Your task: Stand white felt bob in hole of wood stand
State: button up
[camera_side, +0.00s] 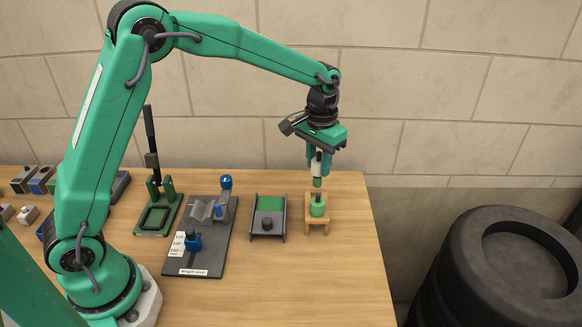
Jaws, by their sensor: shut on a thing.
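My gripper (319,166) points down at the back right of the table, shut on the white felt bob (316,171). The small wood stand (318,230) is on the table just below. A green rounded piece with a dark top (317,208) sits in the stand, and I cannot see an empty hole in it. The held bob appears above this piece, with a small gap between them in this view.
Left of the stand is a grey tray (284,225) with a green panel and a dark knob. Further left are a dark board (205,262) with blue fittings and a green press (158,215) with an upright black lever. Bare wood lies in front and right of the stand.

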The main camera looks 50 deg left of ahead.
aim_at(317, 185)
jog(key=shift+f, duration=0.1)
jog(key=shift+f, duration=1.3)
jog(key=shift+f, duration=2.15)
dwell(2.0)
jog(key=o, duration=1)
jog(key=shift+o, duration=0.2)
jog(key=shift+r, duration=3.95)
